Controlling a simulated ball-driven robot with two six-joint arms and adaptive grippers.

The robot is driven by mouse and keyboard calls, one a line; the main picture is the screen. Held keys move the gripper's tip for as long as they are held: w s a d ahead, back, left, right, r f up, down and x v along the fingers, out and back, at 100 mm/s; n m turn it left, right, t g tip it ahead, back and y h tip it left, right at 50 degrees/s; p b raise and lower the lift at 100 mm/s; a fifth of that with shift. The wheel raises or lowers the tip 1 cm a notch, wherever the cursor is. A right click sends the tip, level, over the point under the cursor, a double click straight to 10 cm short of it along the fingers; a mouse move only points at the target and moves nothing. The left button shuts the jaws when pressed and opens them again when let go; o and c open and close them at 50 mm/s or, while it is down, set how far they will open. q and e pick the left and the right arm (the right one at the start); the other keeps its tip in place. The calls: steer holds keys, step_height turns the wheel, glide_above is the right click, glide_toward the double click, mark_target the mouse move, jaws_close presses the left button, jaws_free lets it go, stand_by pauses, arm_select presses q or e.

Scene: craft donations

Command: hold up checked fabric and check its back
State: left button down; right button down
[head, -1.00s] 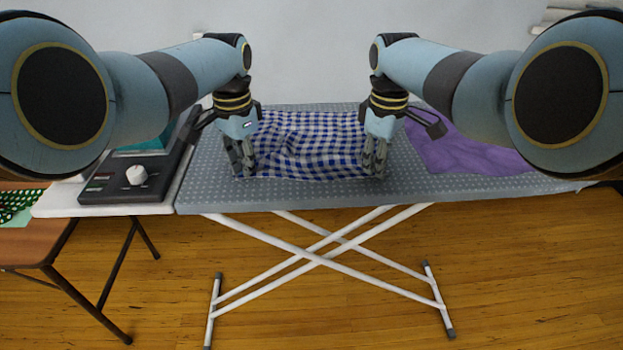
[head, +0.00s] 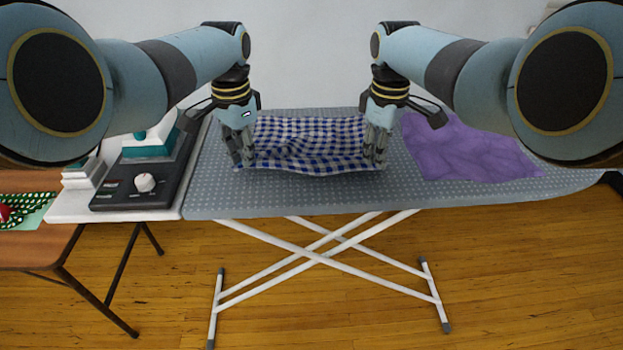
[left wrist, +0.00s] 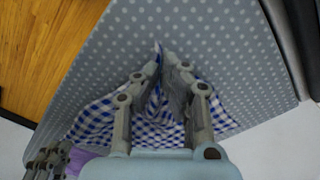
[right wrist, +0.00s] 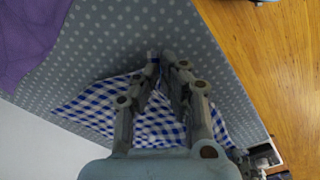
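The blue-and-white checked fabric (head: 310,145) lies over the grey dotted ironing board, wrinkled in its middle. My left gripper (head: 243,160) is at its near left corner. In the left wrist view its fingers (left wrist: 161,62) close together on a pinched bit of the fabric (left wrist: 95,122). My right gripper (head: 375,160) is at the near right corner. In the right wrist view its fingers (right wrist: 160,65) are closed on a corner of the fabric (right wrist: 95,103). The near edge looks slightly lifted between the grippers. The underside of the fabric is hidden.
The ironing board (head: 300,195) stands on white crossed legs. A purple cloth (head: 465,150) lies on its right part. At the left, a dark box with a white knob (head: 145,182) carries a teal-and-white iron (head: 150,140). A brown table (head: 40,248) stands further left.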

stand_by(0.3)
